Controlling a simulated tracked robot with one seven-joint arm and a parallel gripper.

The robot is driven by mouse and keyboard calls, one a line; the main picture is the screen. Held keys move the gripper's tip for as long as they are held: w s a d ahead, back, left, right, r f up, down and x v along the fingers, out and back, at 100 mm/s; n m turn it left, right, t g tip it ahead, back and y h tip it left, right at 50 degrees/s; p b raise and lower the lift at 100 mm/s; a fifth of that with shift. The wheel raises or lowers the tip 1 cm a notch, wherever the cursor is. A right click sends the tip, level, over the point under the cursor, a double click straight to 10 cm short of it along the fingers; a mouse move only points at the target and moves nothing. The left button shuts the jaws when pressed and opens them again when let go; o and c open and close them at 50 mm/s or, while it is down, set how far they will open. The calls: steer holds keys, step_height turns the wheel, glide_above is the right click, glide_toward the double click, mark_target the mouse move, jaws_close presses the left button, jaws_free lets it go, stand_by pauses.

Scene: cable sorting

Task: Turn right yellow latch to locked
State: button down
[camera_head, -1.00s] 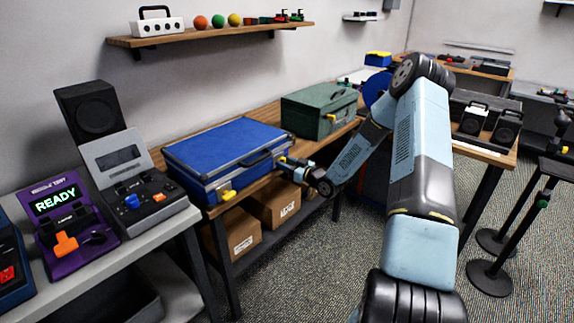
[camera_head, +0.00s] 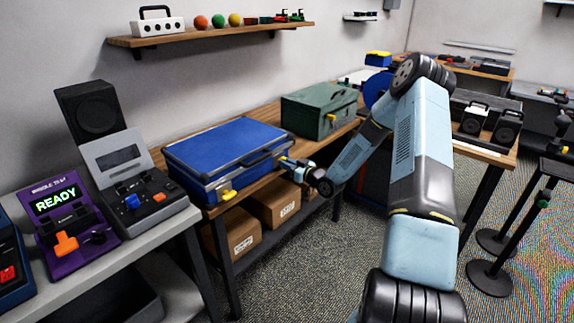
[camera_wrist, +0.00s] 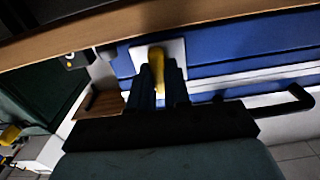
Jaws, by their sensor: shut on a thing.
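The blue case (camera_head: 225,148) lies closed on the wooden bench, with a black handle on its front. Its left yellow latch (camera_head: 229,196) shows on the front face. My gripper (camera_head: 288,162) is at the right end of that front face and covers most of the right latch there. In the wrist view the right yellow latch (camera_wrist: 157,66) stands on a pale plate against the blue case (camera_wrist: 215,48). My gripper (camera_wrist: 159,80) is shut on the latch, its dark fingers on either side. The latch's base is partly hidden.
A green case (camera_head: 318,108) with a yellow latch stands behind and to the right on the wooden bench (camera_head: 268,190). Cardboard boxes (camera_head: 272,205) sit on the shelf below. A purple console reading READY (camera_head: 72,222) stands at left.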

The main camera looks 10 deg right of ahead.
steer(key=shift+d, duration=0.1)
steer(key=shift+w+d+f+m, duration=0.1)
steer(key=shift+d+m, duration=0.05)
steer(key=shift+m, duration=2.8)
steer(key=shift+w+d+f+m, duration=0.1)
steer(key=shift+m, duration=2.9)
steer(key=shift+d+f+m, duration=0.1)
steer(key=shift+d+m, duration=0.05)
steer(key=shift+m, duration=2.8)
steer(key=shift+f, duration=0.1)
steer(key=c, duration=1.4)
jaws_free()
steer(key=o, duration=0.3)
steer(key=shift+a, duration=0.2)
